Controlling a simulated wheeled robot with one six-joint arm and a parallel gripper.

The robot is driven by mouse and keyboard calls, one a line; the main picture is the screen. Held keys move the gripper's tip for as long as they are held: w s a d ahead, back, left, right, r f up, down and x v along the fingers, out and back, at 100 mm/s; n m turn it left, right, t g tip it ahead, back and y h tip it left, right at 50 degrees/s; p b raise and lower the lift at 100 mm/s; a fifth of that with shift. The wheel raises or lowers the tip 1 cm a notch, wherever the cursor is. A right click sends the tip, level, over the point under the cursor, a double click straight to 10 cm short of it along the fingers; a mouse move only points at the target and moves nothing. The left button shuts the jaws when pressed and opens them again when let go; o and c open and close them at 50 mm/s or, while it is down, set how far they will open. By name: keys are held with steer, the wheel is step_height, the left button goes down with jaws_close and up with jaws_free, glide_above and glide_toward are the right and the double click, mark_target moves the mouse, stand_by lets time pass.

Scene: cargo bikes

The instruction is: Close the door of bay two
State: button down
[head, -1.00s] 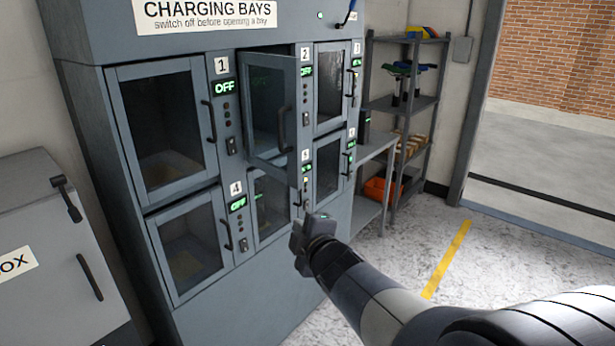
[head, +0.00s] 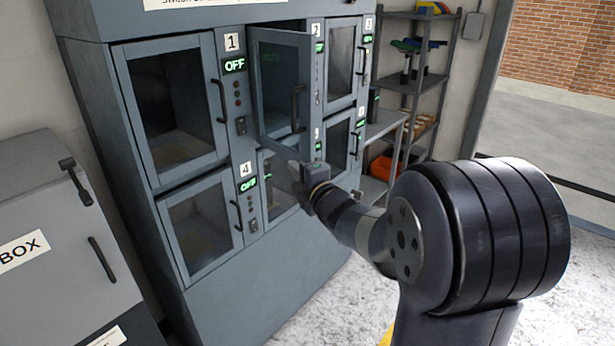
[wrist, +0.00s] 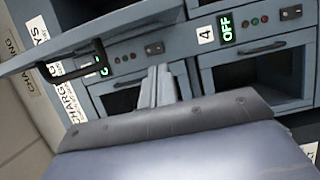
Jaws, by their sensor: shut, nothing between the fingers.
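The door of bay two (head: 281,85) is a grey framed window panel with a black handle (head: 298,108). It stands open, its handle edge swung out from the cabinet. My gripper (head: 297,170) is shut and empty, just below the lower handle-side corner of that door; I cannot tell whether it touches it. In the wrist view my closed fingers (wrist: 158,86) point at the cabinet front. An open door panel with a black handle (wrist: 76,68) crosses the upper left there. The bay two label (head: 316,30) is partly hidden by the door.
The other visible bay doors, such as bay one (head: 172,105) and bay four (head: 200,228), look shut. A grey box (head: 60,230) stands at left. A shelf rack (head: 420,82) and a side table (head: 385,125) stand right of the cabinet.

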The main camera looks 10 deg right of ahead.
steer(key=shift+w+d+p, duration=0.85)
steer(key=shift+w+d, duration=0.7)
steer(key=shift+w, duration=0.1)
steer(key=shift+d, duration=0.1)
